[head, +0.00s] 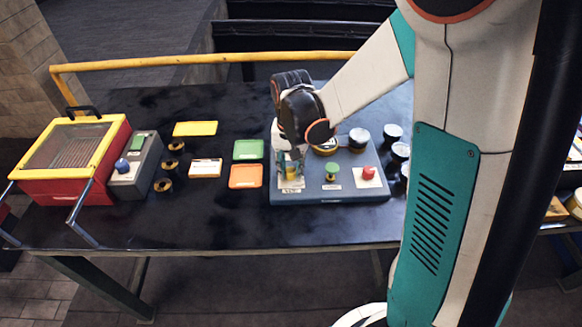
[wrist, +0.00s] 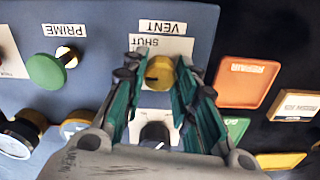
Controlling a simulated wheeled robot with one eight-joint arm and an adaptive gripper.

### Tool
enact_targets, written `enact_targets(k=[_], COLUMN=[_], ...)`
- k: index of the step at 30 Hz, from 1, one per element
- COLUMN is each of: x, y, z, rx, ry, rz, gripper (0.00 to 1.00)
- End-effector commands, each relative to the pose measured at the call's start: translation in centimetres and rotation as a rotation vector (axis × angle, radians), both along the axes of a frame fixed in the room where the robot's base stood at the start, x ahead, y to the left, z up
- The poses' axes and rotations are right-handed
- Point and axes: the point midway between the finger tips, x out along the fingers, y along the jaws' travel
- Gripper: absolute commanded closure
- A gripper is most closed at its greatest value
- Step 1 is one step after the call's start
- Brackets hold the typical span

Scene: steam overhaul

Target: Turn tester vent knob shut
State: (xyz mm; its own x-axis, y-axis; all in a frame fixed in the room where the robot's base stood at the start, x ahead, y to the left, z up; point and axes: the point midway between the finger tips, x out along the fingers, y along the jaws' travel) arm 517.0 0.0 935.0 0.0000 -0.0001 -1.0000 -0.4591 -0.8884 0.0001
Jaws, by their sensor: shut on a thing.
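The tester is a blue-grey panel (head: 315,197) on the black table; it also fills the left of the wrist view (wrist: 205,22). Its yellow vent knob (wrist: 159,72) stands beside a white label reading VENT and SHUT (wrist: 161,44), upside down in the wrist view. My gripper (wrist: 158,78) has its teal fingers on both sides of the knob and is shut on it. In the head view my gripper (head: 291,165) points down at the panel's left side and mostly hides the knob. I cannot tell the knob's exact angle.
On the panel are a green PRIME knob (wrist: 46,71), a red button (head: 368,172) and round gauges (head: 358,138). Left are orange (head: 246,176) and green (head: 248,149) trays, several dark fittings (head: 168,166) and a red-yellow box (head: 66,185). The table front is clear.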

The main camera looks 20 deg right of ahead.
Motion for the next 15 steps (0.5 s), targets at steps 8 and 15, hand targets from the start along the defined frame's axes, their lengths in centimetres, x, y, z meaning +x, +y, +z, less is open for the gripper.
enact_targets(k=[8, 15], x=[-0.04, -0.04], y=[0.02, 0.02], z=[-0.02, -0.02], rx=[0.0, 0.0], ry=[0.001, 0.001], rz=[-0.01, -0.009], gripper=[0.97, 0.62])
